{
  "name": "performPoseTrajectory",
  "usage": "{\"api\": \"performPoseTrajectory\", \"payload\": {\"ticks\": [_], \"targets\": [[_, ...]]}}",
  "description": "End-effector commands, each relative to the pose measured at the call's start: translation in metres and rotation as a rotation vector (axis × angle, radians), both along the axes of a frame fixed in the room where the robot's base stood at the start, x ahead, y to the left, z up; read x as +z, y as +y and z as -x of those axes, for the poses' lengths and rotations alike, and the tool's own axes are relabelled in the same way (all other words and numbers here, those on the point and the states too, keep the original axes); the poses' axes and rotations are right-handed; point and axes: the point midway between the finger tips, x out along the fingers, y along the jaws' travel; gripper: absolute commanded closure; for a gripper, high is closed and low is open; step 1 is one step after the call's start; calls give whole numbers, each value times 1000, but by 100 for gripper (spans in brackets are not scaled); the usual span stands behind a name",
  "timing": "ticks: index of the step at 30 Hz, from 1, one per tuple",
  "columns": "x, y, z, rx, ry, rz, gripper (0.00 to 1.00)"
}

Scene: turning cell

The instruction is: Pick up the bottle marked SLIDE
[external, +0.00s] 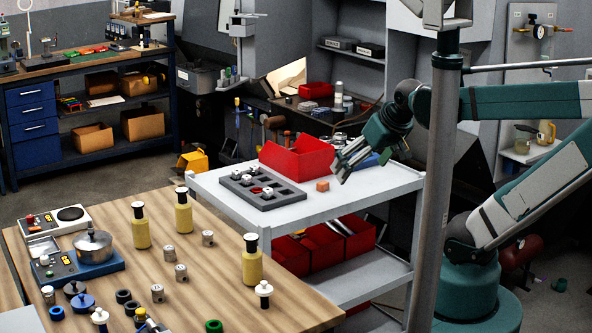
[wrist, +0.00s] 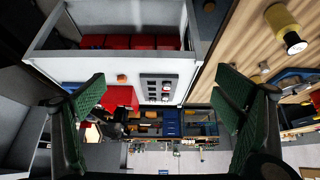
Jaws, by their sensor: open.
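Three yellow bottles with black necks and white tops stand upright on the wooden table in the external view: a left one (external: 141,232), a rear one (external: 183,218) and a front right one (external: 252,265). No marking on them is readable, so I cannot tell which is SLIDE. One yellow bottle (wrist: 283,22) shows at the upper right of the wrist view. My gripper (external: 345,163) is open and empty above the white cart, well to the right of the bottles. Its two green-padded fingers are wide apart in the wrist view (wrist: 163,82).
The white cart (external: 345,196) bears a grey socketed tray (external: 262,190), a red bin (external: 298,158) and a small orange block (external: 322,186). The wooden table (external: 215,290) also holds metal cylinders, a lidded pot (external: 93,246) and small rings. A grey post (external: 437,180) stands in front of my arm.

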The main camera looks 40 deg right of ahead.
Motion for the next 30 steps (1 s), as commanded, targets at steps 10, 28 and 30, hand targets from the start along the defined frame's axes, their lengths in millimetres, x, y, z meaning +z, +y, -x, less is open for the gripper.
{"api": "performPoseTrajectory", "payload": {"ticks": [10,28,30], "targets": [[0,0,0,0,0,0,48],[23,0,0,0,0,0,48],[29,0,0,0,0,0,48]]}}
